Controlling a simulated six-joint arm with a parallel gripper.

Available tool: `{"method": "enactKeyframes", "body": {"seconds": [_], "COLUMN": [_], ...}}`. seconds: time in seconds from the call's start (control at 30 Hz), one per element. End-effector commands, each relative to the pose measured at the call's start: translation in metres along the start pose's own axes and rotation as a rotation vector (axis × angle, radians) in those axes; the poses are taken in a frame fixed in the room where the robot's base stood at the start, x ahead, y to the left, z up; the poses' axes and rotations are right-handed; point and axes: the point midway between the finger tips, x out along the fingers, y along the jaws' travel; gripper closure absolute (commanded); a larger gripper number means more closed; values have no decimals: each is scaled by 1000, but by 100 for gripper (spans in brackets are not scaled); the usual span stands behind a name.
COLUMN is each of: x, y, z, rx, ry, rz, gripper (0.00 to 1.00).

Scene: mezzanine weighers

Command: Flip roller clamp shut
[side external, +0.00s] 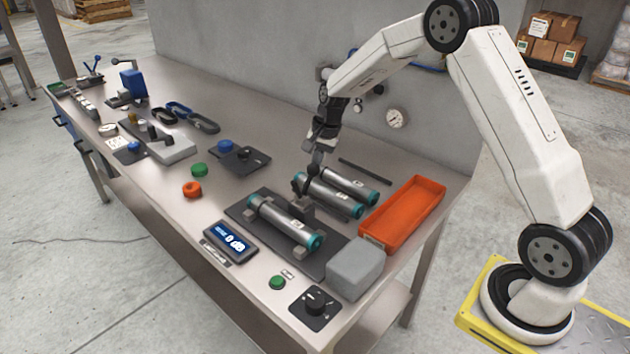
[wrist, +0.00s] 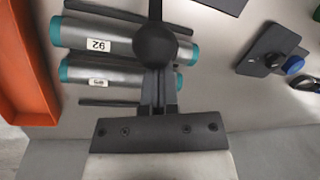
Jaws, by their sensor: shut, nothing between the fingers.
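A grey roller (side external: 285,224) with teal ends lies on blocks on a dark mat (side external: 330,252). In the wrist view a dark ball knob (wrist: 155,45) with a stem fills the middle, in front of my fingertips. My gripper (side external: 315,170) is shut and empty, pointing down close to the knob. I cannot tell whether it touches. The ball hides part of the fingertips in the wrist view.
Two more rollers lie behind the clamp, one (side external: 328,196) close to my gripper and one (side external: 352,185) farther back. An orange tray (side external: 408,208) and a grey block (side external: 355,268) stand to the right. A display (side external: 231,243) is at the front. A wall bounds the back.

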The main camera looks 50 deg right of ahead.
Motion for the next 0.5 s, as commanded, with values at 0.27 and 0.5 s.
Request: {"method": "enactKeyframes", "body": {"seconds": [0.27,0.5], "x": [-2,-6], "y": [-2,-6], "z": [4,10], "rx": [-8,-21], "ry": [35,98], "rz": [16,48], "gripper": [100,100]}}
